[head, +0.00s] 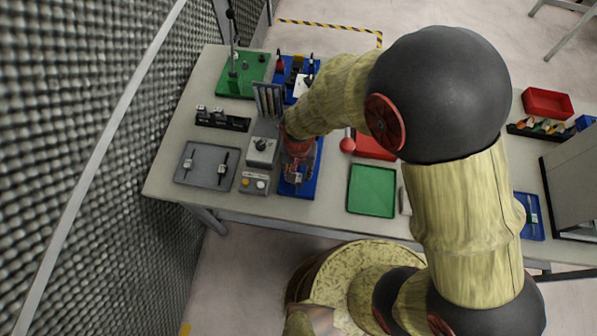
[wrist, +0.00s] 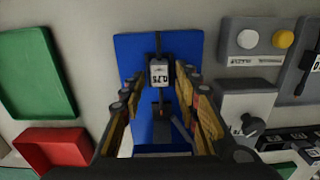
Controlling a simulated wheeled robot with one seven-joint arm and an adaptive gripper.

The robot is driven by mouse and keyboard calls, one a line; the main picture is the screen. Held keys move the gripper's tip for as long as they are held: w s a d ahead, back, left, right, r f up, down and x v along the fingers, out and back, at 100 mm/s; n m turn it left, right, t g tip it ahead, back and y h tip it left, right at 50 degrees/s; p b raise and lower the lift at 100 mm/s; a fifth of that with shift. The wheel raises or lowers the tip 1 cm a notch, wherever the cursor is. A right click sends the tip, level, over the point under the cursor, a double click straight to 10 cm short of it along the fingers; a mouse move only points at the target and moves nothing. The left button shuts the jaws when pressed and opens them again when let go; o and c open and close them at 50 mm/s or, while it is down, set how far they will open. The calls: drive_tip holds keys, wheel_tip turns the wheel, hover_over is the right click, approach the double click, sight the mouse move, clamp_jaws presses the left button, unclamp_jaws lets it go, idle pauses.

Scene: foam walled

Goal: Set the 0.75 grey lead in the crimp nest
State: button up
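The 0.75 grey lead shows its white tag (wrist: 160,75) in the wrist view, with dark parts above and below it. It lies over a blue base (wrist: 128,52), which also shows in the head view (head: 307,186). My gripper (wrist: 161,76) points down at the blue base, one finger on each side of the tag. Gaps show between the fingers and the tag, so it looks open. In the head view my gripper (head: 297,172) partly covers the blue base and the lead. I cannot tell which part is the crimp nest.
A grey tray (head: 190,177) with other tagged pieces lies left, beside a button box (head: 254,184) and a knob box (head: 262,151). A black rack (head: 222,122) stands behind. Green (head: 372,190) and red (head: 375,146) trays lie right. A mesh wall (head: 60,150) borders the left.

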drive_tip(key=shift+o, duration=0.6)
drive_tip(key=shift+r, duration=0.1)
drive_tip(key=shift+r, duration=0.35)
wheel_tip(320, 180, up, 11)
